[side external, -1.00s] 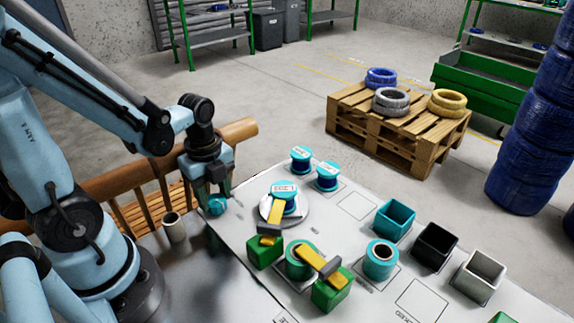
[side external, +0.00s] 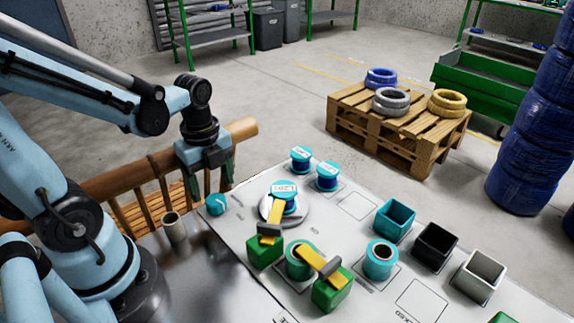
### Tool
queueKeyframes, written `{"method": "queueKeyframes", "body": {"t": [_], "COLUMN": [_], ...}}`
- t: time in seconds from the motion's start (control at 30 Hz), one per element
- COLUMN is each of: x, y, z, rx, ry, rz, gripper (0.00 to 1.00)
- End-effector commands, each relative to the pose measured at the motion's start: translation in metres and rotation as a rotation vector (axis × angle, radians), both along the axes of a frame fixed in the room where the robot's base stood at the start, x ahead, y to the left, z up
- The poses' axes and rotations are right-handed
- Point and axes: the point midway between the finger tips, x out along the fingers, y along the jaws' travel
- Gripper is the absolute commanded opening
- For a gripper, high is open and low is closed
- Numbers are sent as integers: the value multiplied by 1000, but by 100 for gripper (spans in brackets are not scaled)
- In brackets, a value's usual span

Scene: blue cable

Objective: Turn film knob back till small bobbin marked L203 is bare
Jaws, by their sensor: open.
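A teal knob (side external: 216,205) sits at the left corner of the white work board. My gripper (side external: 206,188) is open and empty just above and behind it, its two dark green fingers spread wide. A blue-wound bobbin with a labelled teal top (side external: 284,190) stands on a round grey plate (side external: 268,219); its label is too small to read surely. Blue winding shows on its side. Two more labelled blue bobbins stand behind, one at the back (side external: 300,155) and one to the right (side external: 327,180). Yellow arms with grey ends reach from green blocks (side external: 265,250) toward the bobbins.
A green spool (side external: 298,266) and an open-centred teal bobbin (side external: 380,264) stand in front. Teal (side external: 395,222), black (side external: 435,248) and beige (side external: 478,278) bins line the right. A small beige cup (side external: 174,228) stands left of the knob. A wooden rail is behind my gripper.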

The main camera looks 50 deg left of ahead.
Motion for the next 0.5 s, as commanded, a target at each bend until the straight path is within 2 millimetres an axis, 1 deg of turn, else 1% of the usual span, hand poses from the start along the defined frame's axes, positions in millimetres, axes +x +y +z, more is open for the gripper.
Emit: {"method": "queueKeyframes", "body": {"t": [0.5], "x": [-1], "y": [0], "z": [61], "rx": [0], "ry": [0], "rz": [0], "gripper": [72]}}
